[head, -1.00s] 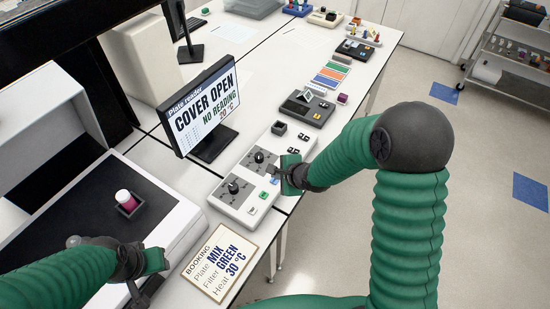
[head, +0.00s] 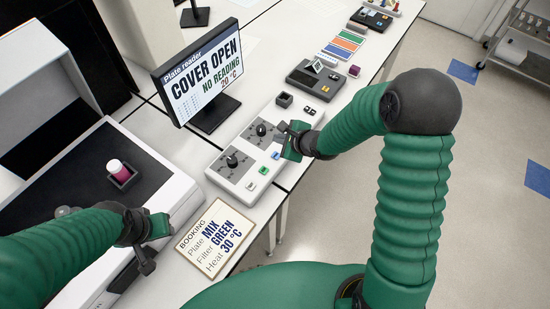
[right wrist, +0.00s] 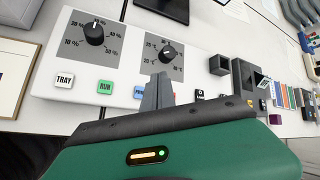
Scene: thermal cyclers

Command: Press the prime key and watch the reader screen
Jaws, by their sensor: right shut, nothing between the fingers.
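The reader screen (head: 205,75) reads "Plate reader, COVER OPEN, NO READING, 20 °C". The control panel (head: 222,173) carries two dials and a row of keys. Its blue key (head: 275,155) shows in the head view; in the right wrist view this key (right wrist: 139,93) is partly hidden by my fingers, its label not fully readable. My right gripper (head: 282,133) is shut and empty over the panel, near the blue key and upper dial (head: 262,129). Its fingertips also show in the right wrist view (right wrist: 160,78); contact is not visible. My left gripper (head: 148,258) is by the plate reader's front; its jaws are unclear.
The white key (head: 251,185) and green key (head: 263,170) sit beside the blue one. A booking card (head: 216,238) reads MIX, GREEN, 30 °C. A magenta-and-white vial (head: 117,168) stands in a dark holder on the reader (head: 75,165). A dark device (head: 313,82) stands beyond the panel.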

